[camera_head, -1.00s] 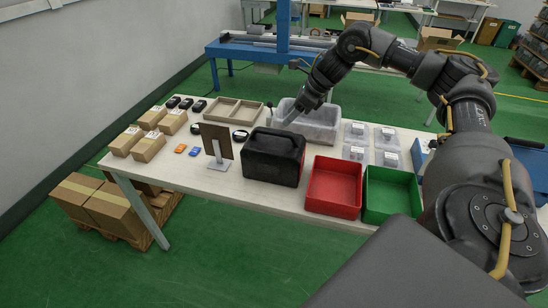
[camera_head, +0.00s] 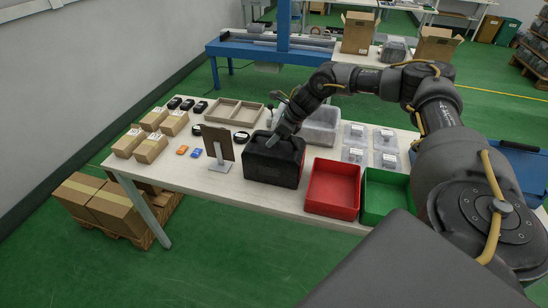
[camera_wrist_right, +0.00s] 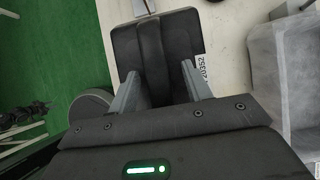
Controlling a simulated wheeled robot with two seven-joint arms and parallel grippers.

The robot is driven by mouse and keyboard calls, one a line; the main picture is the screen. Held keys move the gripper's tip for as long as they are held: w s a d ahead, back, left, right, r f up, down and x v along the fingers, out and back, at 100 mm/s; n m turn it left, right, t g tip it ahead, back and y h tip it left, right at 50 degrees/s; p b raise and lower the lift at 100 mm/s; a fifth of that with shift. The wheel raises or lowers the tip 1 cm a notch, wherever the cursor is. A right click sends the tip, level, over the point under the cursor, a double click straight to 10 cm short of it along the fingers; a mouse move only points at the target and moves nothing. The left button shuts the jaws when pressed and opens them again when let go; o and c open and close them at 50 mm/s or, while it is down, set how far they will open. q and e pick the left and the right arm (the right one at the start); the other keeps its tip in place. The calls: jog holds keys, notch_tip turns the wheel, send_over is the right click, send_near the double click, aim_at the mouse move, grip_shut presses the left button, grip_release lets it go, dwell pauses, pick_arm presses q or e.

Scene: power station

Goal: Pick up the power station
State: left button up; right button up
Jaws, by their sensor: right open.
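The power station (camera_head: 272,168) is a black box with a raised carrying handle on top. It stands upright on the white table, left of the red bin. In the right wrist view its dark top and handle (camera_wrist_right: 152,50) show ahead. My right gripper (camera_head: 272,143) is over the top of the power station. In the wrist view its two grey fingers (camera_wrist_right: 158,82) are apart, one on each side of the handle. I cannot tell whether they touch it. My left gripper is not in view.
A red bin (camera_head: 333,213) and a green bin (camera_head: 386,170) stand close on the right. A grey tub (camera_head: 322,130) is behind. An upright brown panel on a stand (camera_head: 218,160) is close on the left. Several cartons (camera_head: 151,148) sit at the far left.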

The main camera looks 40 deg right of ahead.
grip_shut()
dwell(0.3)
dwell(1.1)
